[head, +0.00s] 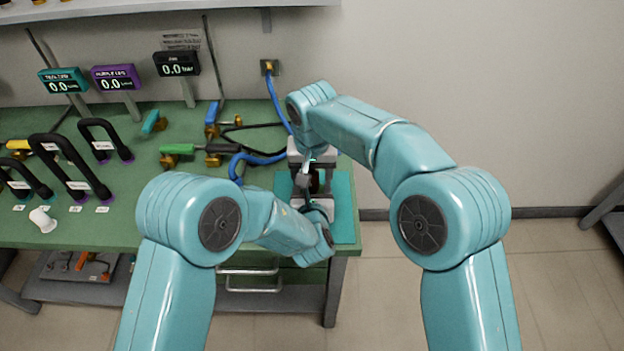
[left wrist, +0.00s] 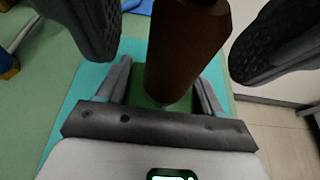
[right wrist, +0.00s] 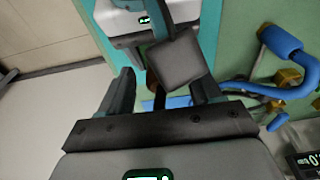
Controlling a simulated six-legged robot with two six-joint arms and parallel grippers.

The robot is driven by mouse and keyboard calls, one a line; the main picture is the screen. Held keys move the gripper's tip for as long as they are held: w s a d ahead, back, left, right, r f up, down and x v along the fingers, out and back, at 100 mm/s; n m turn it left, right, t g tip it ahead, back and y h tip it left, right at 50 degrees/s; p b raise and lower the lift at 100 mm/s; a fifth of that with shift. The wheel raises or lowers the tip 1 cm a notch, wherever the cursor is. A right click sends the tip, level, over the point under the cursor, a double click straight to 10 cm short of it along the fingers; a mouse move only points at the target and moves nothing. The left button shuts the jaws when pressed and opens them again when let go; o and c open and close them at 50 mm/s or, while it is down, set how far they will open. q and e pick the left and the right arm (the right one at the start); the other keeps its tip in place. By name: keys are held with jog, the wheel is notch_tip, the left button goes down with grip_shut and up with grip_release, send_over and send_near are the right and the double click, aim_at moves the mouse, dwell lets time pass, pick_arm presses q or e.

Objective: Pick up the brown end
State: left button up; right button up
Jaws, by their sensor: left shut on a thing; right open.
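A dark brown faceted cylinder, the brown end (left wrist: 178,55), stands between my two grippers; it is a small dark shape in the head view (head: 315,184). My left gripper (left wrist: 162,88) is shut on its lower part in the left wrist view. My right gripper (right wrist: 165,88) is open; its dark fingertips show on both sides of the cylinder in the left wrist view, apart from it. In the right wrist view a grey fingertip of my left gripper (right wrist: 178,62) hides most of the cylinder.
Both grippers are over a teal mat (head: 344,210) at the right end of the green table (head: 120,225). Blue hoses, valves (head: 180,150) and black handles (head: 75,165) stand to the left. Pressure displays (head: 176,64) are behind.

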aim_at(312, 172)
notch_tip(312, 172, down, 2)
jog(key=shift+w, duration=0.15)
jog(key=c, duration=1.1)
notch_tip(312, 172, up, 10)
jog(key=shift+r, duration=0.1)
